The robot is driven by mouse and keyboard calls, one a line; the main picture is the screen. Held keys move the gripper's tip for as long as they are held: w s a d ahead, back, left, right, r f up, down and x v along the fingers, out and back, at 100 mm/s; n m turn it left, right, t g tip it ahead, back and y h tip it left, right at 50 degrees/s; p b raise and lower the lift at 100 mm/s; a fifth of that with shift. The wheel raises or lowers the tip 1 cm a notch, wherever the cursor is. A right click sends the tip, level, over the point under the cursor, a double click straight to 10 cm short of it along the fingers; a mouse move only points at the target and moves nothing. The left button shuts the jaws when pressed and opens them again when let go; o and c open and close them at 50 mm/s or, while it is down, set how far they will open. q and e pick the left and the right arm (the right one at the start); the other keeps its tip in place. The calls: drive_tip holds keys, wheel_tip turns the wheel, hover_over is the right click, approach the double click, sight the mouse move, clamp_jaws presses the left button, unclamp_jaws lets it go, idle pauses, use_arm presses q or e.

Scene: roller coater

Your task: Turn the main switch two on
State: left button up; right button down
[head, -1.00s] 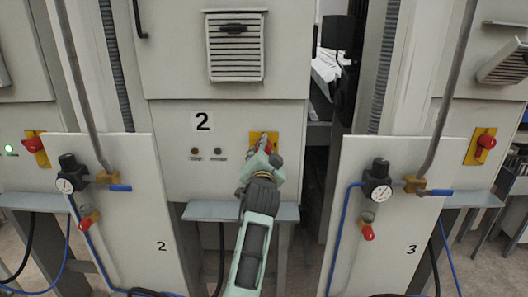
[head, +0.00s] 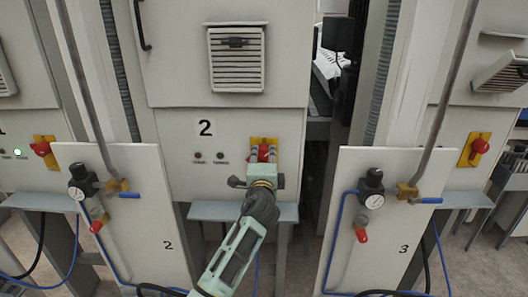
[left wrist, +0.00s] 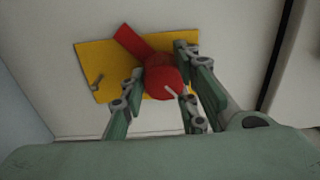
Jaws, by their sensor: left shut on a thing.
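My left gripper (head: 262,161) covers the lower part of the switch in the head view. Its fingers (left wrist: 160,92) sit on both sides of the red knob and are shut on it. My right gripper is not in view.
Two small lamps (head: 209,157) on the middle cabinet look dark; a green lamp (head: 17,151) glows on the left cabinet. White panels with gauges and blue-handled valves, numbered 2 (head: 168,225) and 3 (head: 395,225), stand on either side. A grey ledge (head: 212,211) juts out below.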

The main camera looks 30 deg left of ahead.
use_arm(q)
drive_tip(key=m+p, duration=0.1)
drive_tip(key=m, duration=0.1)
drive_tip(key=m+p, duration=0.2)
drive_tip(key=shift+s+f, duration=0.15)
drive_tip(key=shift+f, duration=0.2)
drive_tip(key=shift+a+f+m+p, duration=0.1)
drive_tip(key=shift+m+p, duration=0.9)
drive_tip(key=shift+m, duration=0.8)
drive_tip(key=o, duration=0.8)
drive_tip(key=shift+o, duration=1.1)
drive_tip(key=shift+s+a, duration=0.1)
drive_tip(key=shift+a, duration=0.05)
drive_tip(key=shift+r, duration=0.2)
